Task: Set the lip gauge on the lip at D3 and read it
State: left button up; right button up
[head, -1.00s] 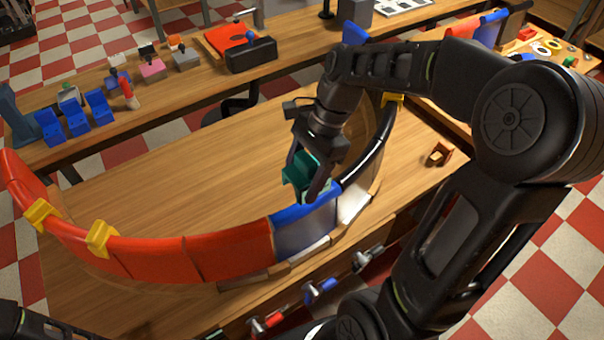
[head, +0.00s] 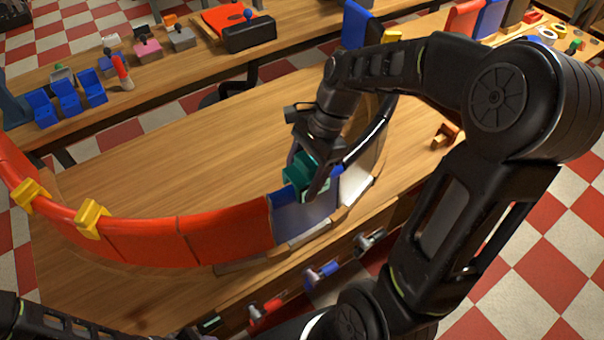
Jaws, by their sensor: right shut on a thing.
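My right gripper (head: 312,186) is shut on a teal-green block, which looks like the lip gauge (head: 301,170). The gauge is at the upper lip of the blue duct segment (head: 302,217). The gripper fingers partly cover it, and I cannot tell whether it is seated on the lip. No reading can be made out. The duct ring curves across the table, with red segments (head: 225,238) left of the blue one and a pale segment (head: 357,184) to its right. No D3 marking is legible. My left gripper is out of view.
Yellow clips (head: 92,218) straddle the red lip at left. A small brown wooden piece (head: 444,136) lies right of the ring. Coloured clamps (head: 322,273) line the table's front edge. A back bench holds blue holders (head: 68,97) and a red-topped station (head: 240,24). The table inside the ring is clear.

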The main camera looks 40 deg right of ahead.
jog(key=shift+f, duration=0.4)
dwell(0.6)
jog(key=o, duration=1.6)
jog(key=shift+c, duration=0.2)
jog(key=v, duration=0.7)
jog(key=shift+d+r+b, duration=0.15)
jog(key=shift+r+b, duration=0.2)
jog(key=shift+r, duration=0.05)
